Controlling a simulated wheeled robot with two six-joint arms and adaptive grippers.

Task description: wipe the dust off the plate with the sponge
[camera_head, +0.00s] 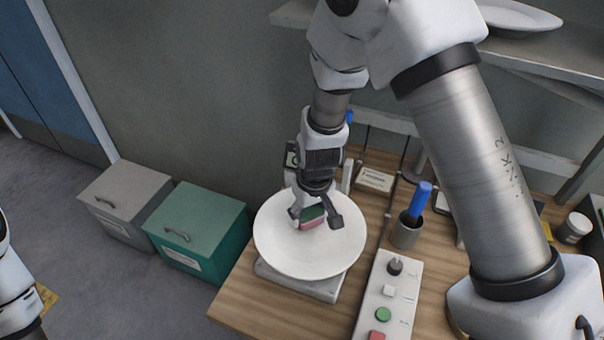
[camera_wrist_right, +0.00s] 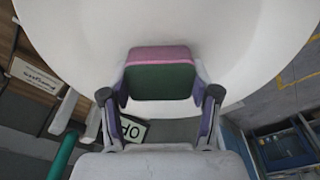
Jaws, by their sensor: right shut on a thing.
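The white plate (camera_head: 285,250) rests on a pale grey stand (camera_head: 318,289) at the front left of the wooden table. My right gripper (camera_head: 316,219) is over the plate, shut on a sponge (camera_head: 311,223) with a green layer and a pink layer. In the right wrist view the sponge (camera_wrist_right: 160,75) sits between the two fingers, in front of the plate (camera_wrist_right: 230,30). The sponge is at the plate's surface or just above it; I cannot tell if it touches. I see no clear dust on the plate. My left arm shows only at the left edge, its gripper out of frame.
A control box (camera_head: 388,297) with a knob and buttons stands right of the plate. Behind it is a cup (camera_head: 405,232) holding a blue-handled tool. A grey bin (camera_head: 127,190) and a green bin (camera_head: 205,225) stand on the floor at left. A shelf (camera_head: 540,55) holds another plate.

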